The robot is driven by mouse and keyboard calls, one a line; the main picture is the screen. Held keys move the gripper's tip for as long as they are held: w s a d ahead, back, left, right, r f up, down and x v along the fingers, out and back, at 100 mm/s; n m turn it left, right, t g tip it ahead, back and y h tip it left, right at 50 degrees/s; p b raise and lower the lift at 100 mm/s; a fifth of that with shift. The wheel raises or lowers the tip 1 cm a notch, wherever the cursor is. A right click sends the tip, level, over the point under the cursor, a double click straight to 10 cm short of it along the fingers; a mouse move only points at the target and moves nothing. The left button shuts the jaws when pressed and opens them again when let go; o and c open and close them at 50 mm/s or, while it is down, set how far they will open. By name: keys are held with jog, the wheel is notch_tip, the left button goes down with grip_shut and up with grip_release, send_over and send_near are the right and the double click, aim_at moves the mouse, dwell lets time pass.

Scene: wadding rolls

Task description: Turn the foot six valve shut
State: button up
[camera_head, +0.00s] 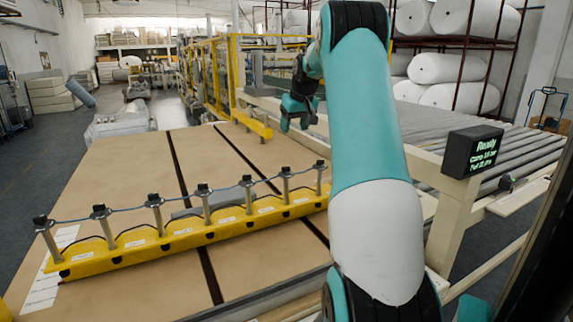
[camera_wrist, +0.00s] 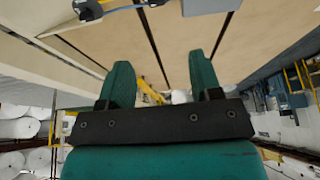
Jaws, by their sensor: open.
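A yellow bar (camera_head: 185,238) lies across the brown table and carries several upright metal posts, each with a dark cap or valve on top and a hose linking them. The labels along the bar are too small to read, so I cannot tell which post is foot six. A piece of the yellow bar (camera_wrist: 92,10) also shows at the top left of the wrist view. My gripper (camera_wrist: 159,60) is open and empty, with its two green fingers apart. In the head view my gripper (camera_head: 298,108) hangs above and beyond the right end of the bar, touching no valve.
The brown table top (camera_head: 130,165) has dark slots and is mostly clear behind the bar. A roller conveyor (camera_head: 455,140) runs along the right. A black display box (camera_head: 472,151) reading "Ready" stands beside it. Yellow fencing (camera_head: 205,75) and white rolls (camera_head: 445,68) stand farther back.

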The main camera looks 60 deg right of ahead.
aim_at(286, 167)
jog(key=p+x, duration=0.2)
jog(key=x, duration=0.3)
jog(key=p+x, duration=0.1)
jog(key=x, duration=0.5)
jog(key=p+x, duration=0.2)
jog(key=x, duration=0.4)
jog(key=shift+d+f+p, duration=0.1)
jog(key=shift+d+p, duration=0.2)
jog(key=shift+d, duration=0.1)
jog(key=shift+c, duration=0.2)
jog(key=c, duration=0.9)
